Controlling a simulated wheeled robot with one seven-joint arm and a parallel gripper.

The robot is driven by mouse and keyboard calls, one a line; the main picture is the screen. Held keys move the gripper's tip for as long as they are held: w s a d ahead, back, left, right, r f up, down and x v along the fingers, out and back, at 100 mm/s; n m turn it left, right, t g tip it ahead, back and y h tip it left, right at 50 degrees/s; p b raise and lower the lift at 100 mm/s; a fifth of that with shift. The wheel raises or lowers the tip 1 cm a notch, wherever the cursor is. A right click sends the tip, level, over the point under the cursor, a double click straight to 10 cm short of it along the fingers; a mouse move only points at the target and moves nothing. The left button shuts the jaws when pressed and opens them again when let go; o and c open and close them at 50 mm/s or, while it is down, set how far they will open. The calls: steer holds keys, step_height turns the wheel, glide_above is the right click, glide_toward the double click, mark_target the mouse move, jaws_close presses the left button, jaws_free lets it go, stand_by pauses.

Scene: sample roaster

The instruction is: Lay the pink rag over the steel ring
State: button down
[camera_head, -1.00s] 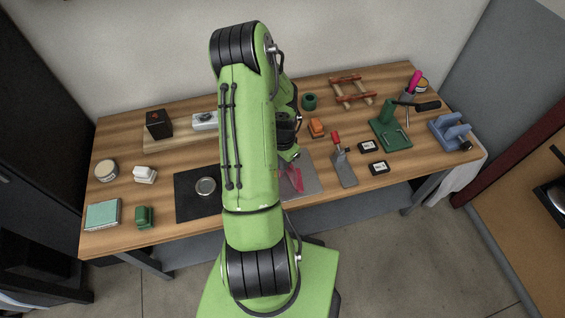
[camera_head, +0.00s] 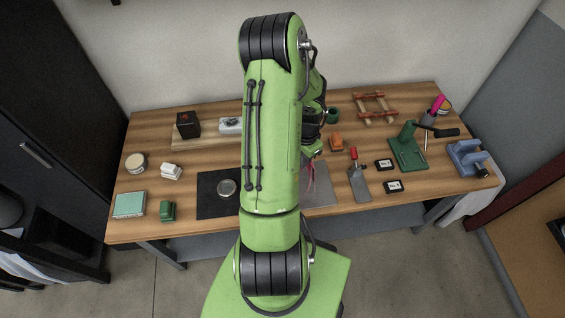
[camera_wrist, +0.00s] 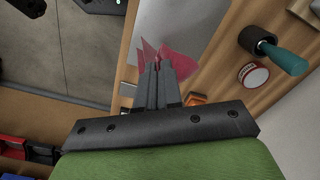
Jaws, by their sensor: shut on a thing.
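The pink rag (camera_wrist: 176,62) is pinched between the fingertips of my gripper (camera_wrist: 161,72) in the wrist view, its folds spreading beyond the fingers. In the head view the rag (camera_head: 311,182) shows as a narrow hanging strip just right of my arm, in front of a grey sheet (camera_head: 322,194). My arm hides most of the gripper there. The steel ring (camera_head: 227,187) lies on a black mat (camera_head: 212,205) left of my arm, apart from the rag. My arm covers the mat's right part.
A green block (camera_head: 167,211), a white block (camera_head: 171,171) and a teal-topped box (camera_head: 129,204) stand left of the mat. A dark box (camera_head: 188,124) is behind it. A scraper (camera_head: 358,180) and a green stand (camera_head: 408,150) are at right. The table front between green block and mat is bare.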

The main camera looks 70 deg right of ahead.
steer(key=w+a+r, duration=0.1)
steer(key=w+a, duration=0.3)
steer(key=w, duration=0.8)
steer(key=w+a+b, duration=0.1)
steer(key=w+a, duration=0.4)
steer(key=w, duration=0.8)
steer(key=shift+w+r, duration=0.3)
steer(key=shift+r, duration=0.1)
